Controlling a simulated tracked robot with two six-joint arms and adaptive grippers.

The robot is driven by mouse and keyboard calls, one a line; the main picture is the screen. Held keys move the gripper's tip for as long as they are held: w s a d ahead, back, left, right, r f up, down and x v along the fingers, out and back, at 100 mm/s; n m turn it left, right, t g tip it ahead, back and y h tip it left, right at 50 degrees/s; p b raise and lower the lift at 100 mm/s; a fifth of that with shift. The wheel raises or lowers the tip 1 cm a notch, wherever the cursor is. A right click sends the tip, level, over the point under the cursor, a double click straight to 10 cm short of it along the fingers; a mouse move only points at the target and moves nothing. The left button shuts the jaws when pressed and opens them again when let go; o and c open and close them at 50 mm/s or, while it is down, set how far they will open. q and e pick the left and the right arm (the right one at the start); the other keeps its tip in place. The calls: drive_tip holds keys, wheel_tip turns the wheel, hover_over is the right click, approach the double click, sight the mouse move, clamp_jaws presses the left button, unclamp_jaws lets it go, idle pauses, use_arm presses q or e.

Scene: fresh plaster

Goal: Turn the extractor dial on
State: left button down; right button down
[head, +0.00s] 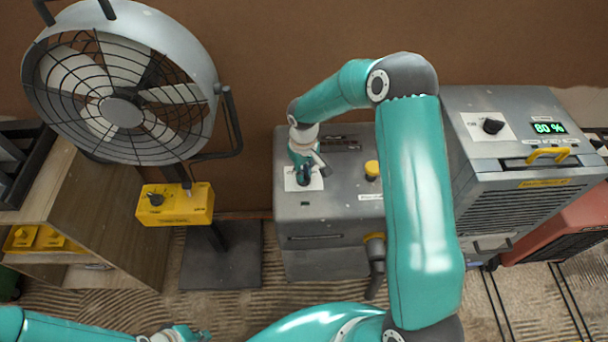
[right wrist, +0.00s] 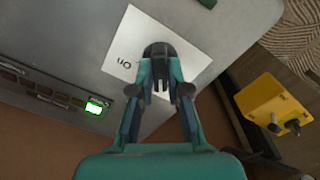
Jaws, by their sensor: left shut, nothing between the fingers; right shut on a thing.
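The extractor is a grey metal box (head: 325,225) at the centre of the head view. Its dark dial (right wrist: 158,50) sits on a white plate (right wrist: 135,35) marked ON, seen close up in the right wrist view. My right gripper (head: 304,178) reaches down over this plate and is shut on the dial; its fingertips stand on both sides of the knob. The fingers partly cover the dial, so I cannot tell which way it points. My left gripper (head: 185,334) is shut and empty at the bottom edge of the head view, away from the box.
A green light (right wrist: 97,106) glows near slots on the box. A yellow button (head: 372,170) stands beside the dial. A large fan (head: 120,110) with a yellow control box (head: 175,204) is left. A grey unit (head: 520,205) reading 80% is right.

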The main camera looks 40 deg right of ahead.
drive_tip(key=m+b, duration=0.1)
drive_tip(key=b, duration=0.1)
drive_tip(key=m+b, duration=0.4)
drive_tip(key=shift+f, duration=0.25)
drive_tip(key=shift+m+b, duration=0.9)
drive_tip(key=shift+m, duration=0.2)
drive_tip(key=m+b, duration=0.3)
drive_tip(key=m, duration=0.1)
drive_tip(key=shift+r+m, duration=0.1)
drive_tip(key=shift+m, duration=0.2)
drive_tip(key=m+b, duration=0.2)
drive_tip(key=m, duration=0.2)
drive_tip(key=shift+r, duration=0.15)
drive_tip(key=c, duration=1.1)
unclamp_jaws()
drive_tip(key=shift+c, duration=0.2)
wheel_tip(320, 180, up, 12)
